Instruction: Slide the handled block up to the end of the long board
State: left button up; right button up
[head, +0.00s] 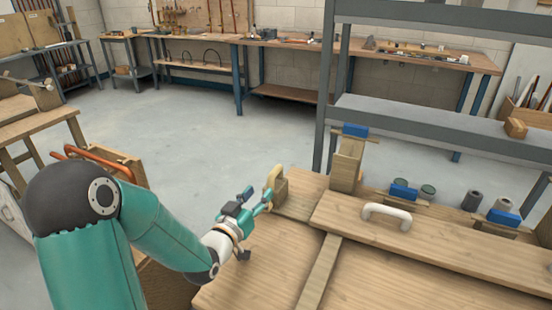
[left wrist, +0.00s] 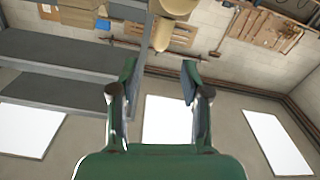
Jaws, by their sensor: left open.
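A small light wooden block with an upright handle (head: 276,184) stands at the left end of the bench top, left of the wooden post. A long board (head: 455,245) lies across the bench to the right of it, with a white handle (head: 387,214) on top. My left gripper (head: 258,199) is just left of the handled block, with its fingers apart. In the left wrist view its two fingers (left wrist: 158,88) are spread and nothing is between them. Pale tan parts show at the top of that view; I cannot tell which they are. My right gripper is not in view.
More blue clamps (head: 403,191) and dark cylinders (head: 472,201) stand along the far edge. A grey shelf rack (head: 440,120) rises behind. The near bench top (head: 262,262) is bare.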

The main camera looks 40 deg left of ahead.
aim_at(273, 177)
pick_arm(q)
jog(key=p+x, duration=0.4)
jog(key=x, duration=0.7)
jog(key=shift+w+a+f, duration=0.1)
jog(key=shift+w, duration=0.15)
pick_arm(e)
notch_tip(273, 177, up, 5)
pick_arm(q)
grip_shut()
